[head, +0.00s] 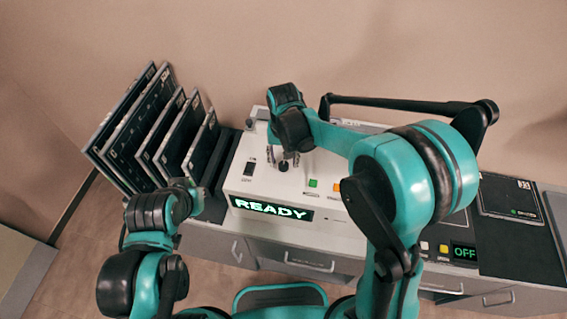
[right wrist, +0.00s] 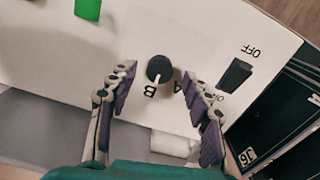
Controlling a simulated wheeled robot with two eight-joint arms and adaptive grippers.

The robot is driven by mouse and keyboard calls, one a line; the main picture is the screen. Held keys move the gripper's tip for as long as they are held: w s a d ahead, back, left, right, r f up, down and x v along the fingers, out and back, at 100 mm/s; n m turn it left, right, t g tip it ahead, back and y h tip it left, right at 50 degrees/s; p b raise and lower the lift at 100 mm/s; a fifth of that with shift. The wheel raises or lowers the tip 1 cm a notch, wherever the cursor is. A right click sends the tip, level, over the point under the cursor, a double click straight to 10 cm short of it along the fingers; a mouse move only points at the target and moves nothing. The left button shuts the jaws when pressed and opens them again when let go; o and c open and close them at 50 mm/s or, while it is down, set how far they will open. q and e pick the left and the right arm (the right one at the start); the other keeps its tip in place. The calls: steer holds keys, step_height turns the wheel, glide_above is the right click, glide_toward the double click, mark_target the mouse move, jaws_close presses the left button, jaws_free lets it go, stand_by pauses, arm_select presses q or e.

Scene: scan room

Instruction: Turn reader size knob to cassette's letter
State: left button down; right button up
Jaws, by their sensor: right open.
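The white reader (head: 325,213) stands on the counter with its display lit "READY". Its black size knob (right wrist: 160,69) has a white pointer line aimed close to the letter B; an A shows beside it. In the head view the knob (head: 284,166) is just below my right gripper (head: 283,156). My right gripper (right wrist: 162,103) is open, its fingers spread on both sides of the knob, with gaps showing. A flat dark cassette (head: 507,201) lies at the right; its label is too small to read. My left gripper (head: 192,192) is near the rack, its jaws unclear.
Several upright dark cassettes (head: 128,110) stand in a rack at the left, and some show in the right wrist view (right wrist: 270,125). The reader also bears an ON/OFF rocker switch (right wrist: 235,74), a green button (head: 313,183) and an orange one. An "OFF" display (head: 465,253) is at the right.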

steer(key=shift+f, duration=0.75)
jaws_close()
steer(key=shift+n, duration=0.4)
steer(key=n, duration=0.5)
steer(key=shift+n+b, duration=0.3)
steer(key=shift+b, duration=0.05)
steer(key=n, duration=0.5)
steer(key=shift+n, duration=0.4)
